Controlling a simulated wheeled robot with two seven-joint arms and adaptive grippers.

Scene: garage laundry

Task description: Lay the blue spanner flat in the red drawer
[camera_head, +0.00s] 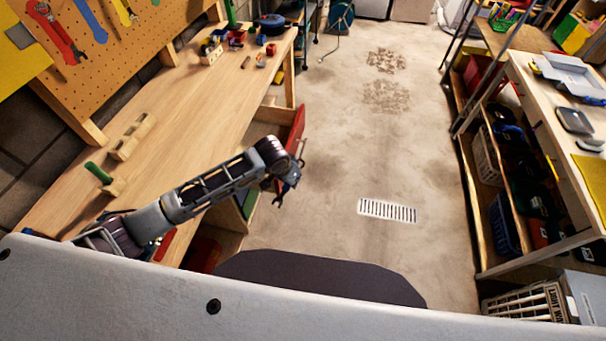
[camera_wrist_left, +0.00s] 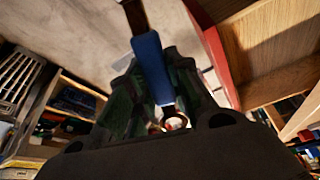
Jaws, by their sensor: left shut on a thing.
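The blue spanner (camera_wrist_left: 148,62) is held between the dark fingers of my left gripper (camera_wrist_left: 152,82) in the left wrist view. Its blue handle runs lengthwise away from the palm, with a ring end low between the fingers. The red drawer (camera_head: 297,128) is pulled out under the workbench in the head view. My left gripper (camera_head: 287,187) hangs in front of and to the near side of it, over the aisle. In the wrist view the drawer's red front (camera_wrist_left: 213,48) and wooden inside (camera_wrist_left: 268,45) are right of the spanner. The spanner cannot be made out in the head view.
The wooden workbench (camera_head: 185,105) runs along the left, with blocks and small items on top. A green-fronted drawer (camera_head: 249,203) is open nearer and lower. A pegboard (camera_head: 130,45) hangs behind. The aisle floor (camera_head: 350,160) is clear. Shelving (camera_head: 490,190) stands right.

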